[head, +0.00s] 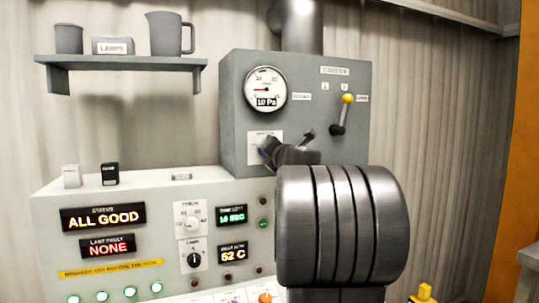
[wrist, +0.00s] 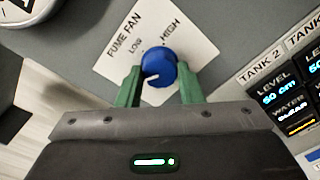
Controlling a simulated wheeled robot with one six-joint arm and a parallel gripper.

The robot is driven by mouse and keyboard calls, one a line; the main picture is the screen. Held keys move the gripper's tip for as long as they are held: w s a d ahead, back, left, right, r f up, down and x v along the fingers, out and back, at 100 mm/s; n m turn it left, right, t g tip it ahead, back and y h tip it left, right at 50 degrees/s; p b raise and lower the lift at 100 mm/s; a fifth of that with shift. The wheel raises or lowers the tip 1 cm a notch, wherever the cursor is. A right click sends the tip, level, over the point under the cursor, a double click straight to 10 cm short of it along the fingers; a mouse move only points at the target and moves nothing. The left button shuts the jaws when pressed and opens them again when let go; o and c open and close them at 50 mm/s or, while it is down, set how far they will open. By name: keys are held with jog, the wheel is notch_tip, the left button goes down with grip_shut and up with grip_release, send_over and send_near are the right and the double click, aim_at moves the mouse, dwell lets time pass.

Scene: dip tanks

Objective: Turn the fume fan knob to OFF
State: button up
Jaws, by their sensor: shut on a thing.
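The blue fume fan knob (wrist: 158,66) sits on a white label plate (wrist: 120,45) in the wrist view. The plate reads FUME FAN, LOW and HIGH; no OFF mark is visible. The knob's white pointer line points to the lower left in that view, away from HIGH. My gripper (wrist: 160,88) has its green fingers on both sides of the knob and is shut on it. In the head view my gripper (head: 268,149) reaches the same plate (head: 264,135) on the grey box, below the gauge, and mostly hides the knob.
A round gauge (head: 266,89) reading 10 Pa is just above. A damper lever with a yellow ball (head: 348,99) is to the right. The control panel (head: 145,225) with lit displays stands lower left. A shelf (head: 120,61) holds a jug (head: 169,34) and other containers.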

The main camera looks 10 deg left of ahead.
jog(key=shift+f, duration=0.15)
jog(key=o, duration=1)
jog(key=shift+c, duration=0.2)
jog(key=v, duration=1.3)
jog(key=shift+s+d+b, duration=0.25)
jog(key=shift+s+b, duration=0.1)
jog(key=shift+w, duration=0.1)
jog(key=x, duration=1.3)
jog(key=shift+w+a+p, duration=0.25)
jog(key=shift+a+p, duration=0.05)
jog(key=shift+p, duration=0.05)
